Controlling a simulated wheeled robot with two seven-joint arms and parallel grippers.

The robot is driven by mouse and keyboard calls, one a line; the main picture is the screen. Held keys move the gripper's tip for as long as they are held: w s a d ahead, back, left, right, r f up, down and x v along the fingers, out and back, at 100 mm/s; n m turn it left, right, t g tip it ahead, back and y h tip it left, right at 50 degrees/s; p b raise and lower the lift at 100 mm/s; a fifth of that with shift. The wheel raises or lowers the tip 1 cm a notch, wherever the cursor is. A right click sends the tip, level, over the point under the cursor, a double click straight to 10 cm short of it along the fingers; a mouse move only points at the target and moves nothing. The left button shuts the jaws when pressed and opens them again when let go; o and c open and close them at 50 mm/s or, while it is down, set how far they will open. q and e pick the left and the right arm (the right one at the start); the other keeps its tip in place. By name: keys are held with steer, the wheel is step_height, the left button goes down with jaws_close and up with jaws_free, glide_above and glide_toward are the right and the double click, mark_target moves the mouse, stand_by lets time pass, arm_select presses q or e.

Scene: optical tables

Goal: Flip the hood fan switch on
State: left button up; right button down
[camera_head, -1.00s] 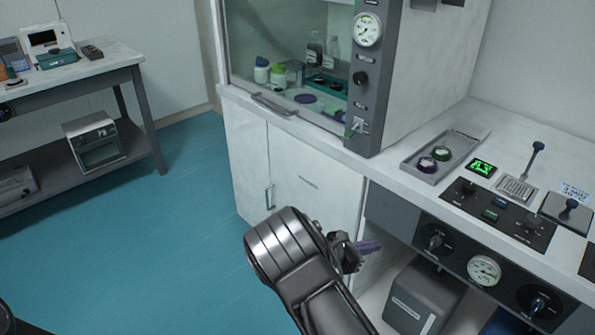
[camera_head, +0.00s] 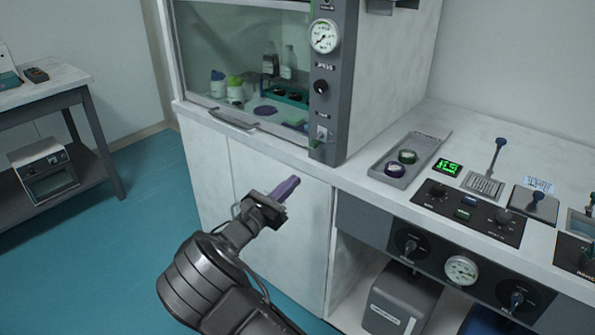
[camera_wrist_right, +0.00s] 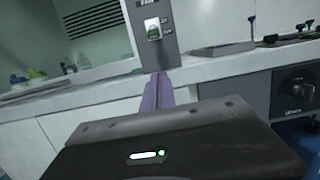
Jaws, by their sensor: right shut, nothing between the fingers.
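The fume hood's grey control column (camera_head: 331,80) carries a dial gauge, a black knob and, low down, the hood fan switch (camera_head: 321,134), a small light toggle on a plate. The switch also shows in the right wrist view (camera_wrist_right: 153,28), above and just left of the fingers' line; its lever position is too small to tell. My right gripper (camera_head: 288,187) is in front of the white cabinet, below and left of the switch and apart from it. Its purple fingers (camera_wrist_right: 157,92) are shut with nothing between them and point toward the column. My left gripper is out of view.
The hood sash has a handle (camera_head: 233,119) along its lower edge. A grey tray (camera_head: 411,160) with two round items lies on the bench right of the column. Farther right are a black control panel (camera_head: 468,212) and levers. Open floor (camera_head: 150,190) lies left.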

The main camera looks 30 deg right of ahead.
mark_target(314, 144)
steer(key=x, duration=0.8)
steer(key=shift+d, duration=0.4)
steer(key=r, duration=0.1)
steer(key=a+r+p, duration=0.1)
steer(key=r, duration=0.1)
steer(key=shift+s+a+r, duration=0.1)
steer(key=shift+s+r, duration=0.05)
steer(key=shift+r, duration=0.15)
